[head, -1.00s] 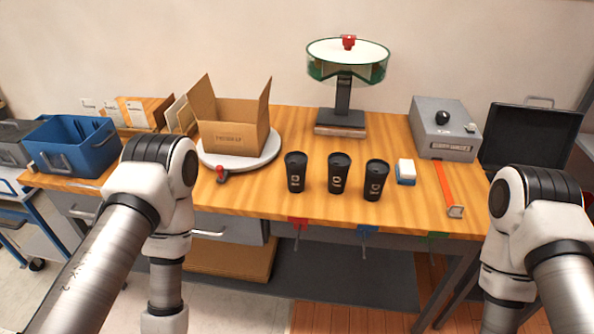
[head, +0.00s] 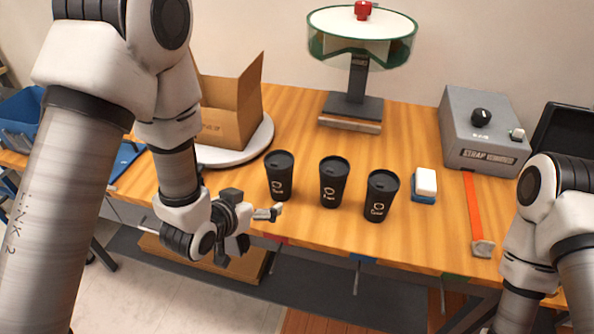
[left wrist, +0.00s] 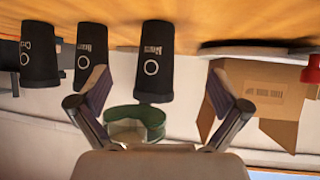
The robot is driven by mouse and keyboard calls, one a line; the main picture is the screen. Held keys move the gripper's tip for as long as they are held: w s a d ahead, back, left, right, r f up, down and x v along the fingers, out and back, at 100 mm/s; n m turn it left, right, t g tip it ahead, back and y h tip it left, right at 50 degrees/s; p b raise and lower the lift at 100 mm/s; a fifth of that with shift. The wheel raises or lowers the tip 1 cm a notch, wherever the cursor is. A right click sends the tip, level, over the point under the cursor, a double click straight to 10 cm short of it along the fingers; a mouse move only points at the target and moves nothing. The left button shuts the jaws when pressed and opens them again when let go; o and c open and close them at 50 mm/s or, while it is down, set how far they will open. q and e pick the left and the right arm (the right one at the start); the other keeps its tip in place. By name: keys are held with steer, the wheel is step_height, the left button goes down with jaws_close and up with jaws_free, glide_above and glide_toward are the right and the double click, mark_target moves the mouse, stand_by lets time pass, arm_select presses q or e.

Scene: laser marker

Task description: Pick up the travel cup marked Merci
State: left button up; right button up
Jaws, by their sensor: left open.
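Three black lidded travel cups stand upright in a row on the wooden bench: a left cup (head: 279,176), a middle cup (head: 333,182) and a right cup (head: 380,196). Each has a white mark and small lettering, too small to read surely. My left gripper (head: 262,228) is open and empty, at the bench's front edge, just left of and in front of the left cup. The left wrist view is upside down; the nearest cup (left wrist: 153,65) shows between the open fingers (left wrist: 158,82), apart from them. My right gripper is out of view.
A cardboard box (head: 228,118) sits on a round white turntable (head: 256,146) behind my left forearm. A blue-and-white block (head: 425,185), an orange strap (head: 473,208) and a grey control box (head: 482,130) lie to the right. A green-rimmed drum stand (head: 357,80) stands behind the cups.

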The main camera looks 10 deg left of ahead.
mark_target(275, 164)
arm_select(q)
steer(key=shift+m+t, duration=0.3)
steer(key=shift+t, duration=0.4)
steer(key=w+r, duration=0.1)
steer(key=r, duration=0.1)
steer(key=w+d+r+b, duration=0.1)
steer(key=w+r, duration=0.1)
steer(key=shift+w+r, duration=0.1)
steer(key=shift+w, duration=0.15)
steer(key=shift+t, duration=0.3)
steer(key=w, duration=0.2)
steer(key=w+d+p, duration=0.1)
steer(key=w, duration=0.1)
steer(key=w+p, duration=0.1)
steer(key=w, duration=0.1)
steer(key=shift+d+f, duration=0.3)
steer(key=shift+a+f, duration=0.1)
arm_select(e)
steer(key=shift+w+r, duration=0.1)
arm_select(q)
steer(key=shift+c, duration=0.4)
steer(key=shift+w, duration=0.1)
steer(key=c, duration=0.8)
